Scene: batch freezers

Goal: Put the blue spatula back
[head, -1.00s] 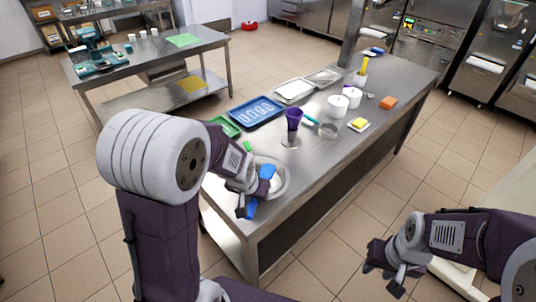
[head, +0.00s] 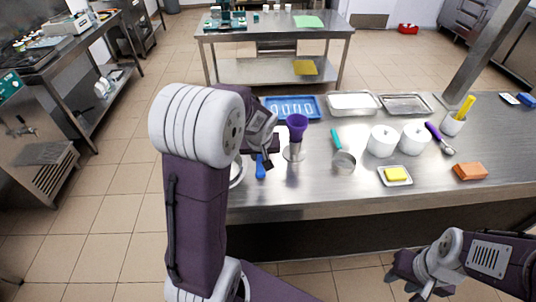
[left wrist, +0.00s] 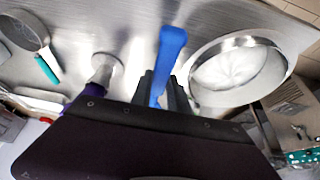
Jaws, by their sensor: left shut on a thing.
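The blue spatula (head: 260,167) is held by my left gripper (head: 262,148) above the near left part of the steel table (head: 330,198). In the left wrist view the spatula (left wrist: 170,50) stands out from between the fingers (left wrist: 165,95). It is beside a steel bowl (left wrist: 232,72) with whitish contents, not over its middle. The bowl (head: 238,172) is mostly hidden by my arm in the head view. A white holder (head: 453,125) with a yellow-handled tool stands at the right. My right gripper (head: 418,288) is empty, low in front of the table; its finger opening is unclear.
A blue tray (head: 292,107) lies behind.

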